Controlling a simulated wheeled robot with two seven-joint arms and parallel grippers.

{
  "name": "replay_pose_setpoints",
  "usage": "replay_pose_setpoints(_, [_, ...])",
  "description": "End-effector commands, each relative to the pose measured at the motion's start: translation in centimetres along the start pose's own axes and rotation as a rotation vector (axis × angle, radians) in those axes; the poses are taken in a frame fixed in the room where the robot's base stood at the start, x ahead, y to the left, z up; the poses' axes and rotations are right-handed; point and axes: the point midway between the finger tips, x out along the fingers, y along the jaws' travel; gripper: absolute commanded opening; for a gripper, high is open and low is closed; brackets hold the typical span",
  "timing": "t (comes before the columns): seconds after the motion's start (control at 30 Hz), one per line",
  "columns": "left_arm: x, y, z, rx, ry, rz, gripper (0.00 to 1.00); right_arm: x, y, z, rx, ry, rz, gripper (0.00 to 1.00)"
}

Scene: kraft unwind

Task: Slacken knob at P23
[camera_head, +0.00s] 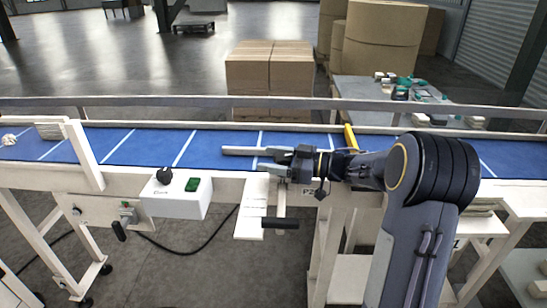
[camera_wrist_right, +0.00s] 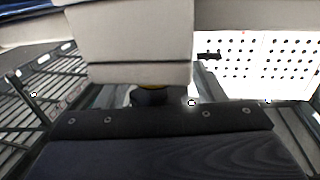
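My right gripper (camera_head: 242,159) reaches in from the right over the front edge of the blue conveyor. In the right wrist view, a dark round part (camera_wrist_right: 150,97) with some yellow shows below a beige block (camera_wrist_right: 130,45). My left gripper is out of view.
A white control box (camera_head: 178,197) with a black knob (camera_head: 164,175) and green switch (camera_head: 192,184) is left of the gripper. A black-handled crank (camera_head: 280,222) juts out below. A yellow bar (camera_head: 351,137) stands close to the arm. Cardboard boxes (camera_head: 270,70) stand behind the conveyor.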

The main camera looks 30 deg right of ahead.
Motion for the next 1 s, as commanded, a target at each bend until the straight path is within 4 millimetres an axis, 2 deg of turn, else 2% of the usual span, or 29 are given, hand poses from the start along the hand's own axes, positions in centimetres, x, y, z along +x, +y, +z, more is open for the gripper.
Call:
replay_pose_setpoints(0.33, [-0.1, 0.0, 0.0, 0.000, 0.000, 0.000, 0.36, 0.0, 0.1, -0.6, -0.006, 0.005, 0.001, 0.66])
replay_pose_setpoints(0.53, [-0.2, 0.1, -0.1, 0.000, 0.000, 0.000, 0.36, -0.1, 0.0, -3.5, -0.009, 0.005, 0.001, 0.66])
replay_pose_setpoints(0.87, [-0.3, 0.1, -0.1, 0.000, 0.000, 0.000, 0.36, -1.3, -5.4, -9.8, -0.010, 0.008, 0.000, 0.66])
replay_pose_setpoints(1.0, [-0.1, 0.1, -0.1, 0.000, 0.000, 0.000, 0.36, -2.0, -8.5, -10.9, -0.008, 0.008, 0.001, 0.66])
